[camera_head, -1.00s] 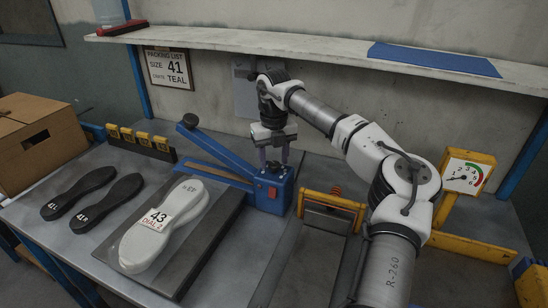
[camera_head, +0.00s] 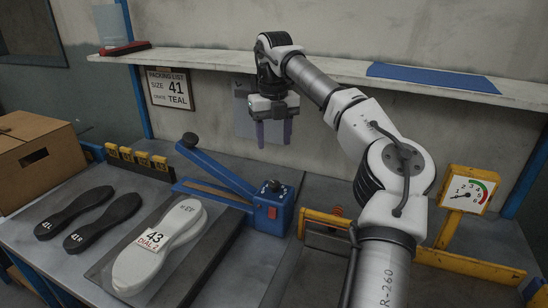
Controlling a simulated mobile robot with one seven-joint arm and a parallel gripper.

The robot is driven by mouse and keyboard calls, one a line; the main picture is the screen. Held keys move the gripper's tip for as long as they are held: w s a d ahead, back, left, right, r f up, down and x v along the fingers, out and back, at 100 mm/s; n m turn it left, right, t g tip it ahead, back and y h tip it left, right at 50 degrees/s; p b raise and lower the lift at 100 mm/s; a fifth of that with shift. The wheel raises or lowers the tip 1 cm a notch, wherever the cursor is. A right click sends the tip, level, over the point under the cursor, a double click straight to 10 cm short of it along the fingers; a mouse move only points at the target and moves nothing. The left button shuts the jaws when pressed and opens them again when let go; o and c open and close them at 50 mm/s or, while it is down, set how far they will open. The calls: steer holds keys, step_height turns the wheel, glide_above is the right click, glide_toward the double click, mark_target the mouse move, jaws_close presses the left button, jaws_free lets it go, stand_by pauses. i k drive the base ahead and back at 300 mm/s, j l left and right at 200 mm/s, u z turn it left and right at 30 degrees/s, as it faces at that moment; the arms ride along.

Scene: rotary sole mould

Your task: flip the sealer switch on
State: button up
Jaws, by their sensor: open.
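The blue sealer (camera_head: 226,184) stands on the bench left of centre, its long lever arm slanting up to the left to a dark knob. Its box end carries a red switch (camera_head: 271,213) on the front face and a dark knob (camera_head: 273,186) on top. I cannot tell the switch's position at this size. My gripper (camera_head: 273,133) points down above and behind the box end, its two fingers apart and empty. It is clear of the sealer.
A white sole marked 43 (camera_head: 185,226) lies on a dark plate in front of the sealer. Two black soles (camera_head: 107,220) lie further left, near a cardboard box (camera_head: 36,155). A shelf (camera_head: 330,78) runs behind my arm. A yellow-framed gauge (camera_head: 467,190) stands right.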

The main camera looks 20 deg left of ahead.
mark_target(272, 214)
steer(key=k, duration=1)
